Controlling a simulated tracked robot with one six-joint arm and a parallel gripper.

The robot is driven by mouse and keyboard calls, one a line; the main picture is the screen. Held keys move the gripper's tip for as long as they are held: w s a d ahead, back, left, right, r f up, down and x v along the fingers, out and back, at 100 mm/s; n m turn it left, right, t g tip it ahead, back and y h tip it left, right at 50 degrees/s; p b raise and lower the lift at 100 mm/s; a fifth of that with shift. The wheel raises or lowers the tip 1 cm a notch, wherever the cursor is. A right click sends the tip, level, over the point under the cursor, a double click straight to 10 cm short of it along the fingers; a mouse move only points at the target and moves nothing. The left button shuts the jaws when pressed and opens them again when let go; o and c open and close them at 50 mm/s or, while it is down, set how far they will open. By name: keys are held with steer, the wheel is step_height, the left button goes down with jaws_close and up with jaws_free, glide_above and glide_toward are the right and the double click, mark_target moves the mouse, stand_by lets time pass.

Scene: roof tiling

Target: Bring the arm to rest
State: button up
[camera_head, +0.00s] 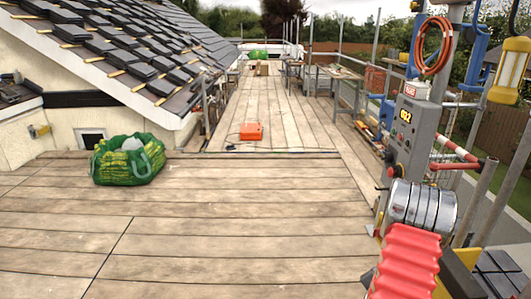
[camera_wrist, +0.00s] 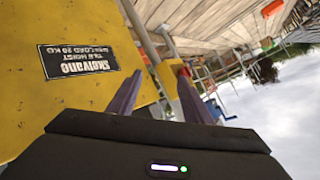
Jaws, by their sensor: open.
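My gripper (camera_wrist: 160,95) shows in the wrist view with its two purple-grey fingers apart and nothing between them. A yellow panel (camera_wrist: 75,85) with a black label (camera_wrist: 78,60) fills the left of that view, close to the fingers; I cannot tell whether they touch it. In the head view I cannot make out my gripper's fingers.
A grey control box (camera_head: 408,135) and red ribbed part (camera_head: 407,262) stand at the right. A green bag (camera_head: 128,160) and orange case (camera_head: 251,132) lie on the plank deck (camera_head: 230,225). The tiled roof (camera_head: 120,50) slopes at the left. The deck's middle is clear.

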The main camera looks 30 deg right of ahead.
steer(key=w+a+r+n+t+y, duration=0.15)
steer(key=w+a+r+n, duration=0.25)
steer(key=w+a+r, duration=0.45)
steer(key=w+a+r+n+y, duration=0.3)
steer(key=w+a+r, duration=0.2)
steer(key=a+r, duration=0.55)
steer(key=s+a+r+n+y, duration=0.1)
steer(key=a+r+n+y, duration=0.4)
steer(key=a, duration=1.1)
steer(key=s+a+r+n+g, duration=0.1)
steer(key=s+a+r+n, duration=0.2)
steer(key=s+a+r, duration=0.2)
steer(key=s+a+r+n+g, duration=0.1)
steer(key=s+a+r+n, duration=0.3)
steer(key=s+a, duration=0.8)
steer(key=shift+s+a+r+y, duration=0.15)
steer(key=shift+a+r+y, duration=0.3)
steer(key=shift+a, duration=0.55)
steer(key=shift+r, duration=0.1)
steer(key=shift+c, duration=0.7)
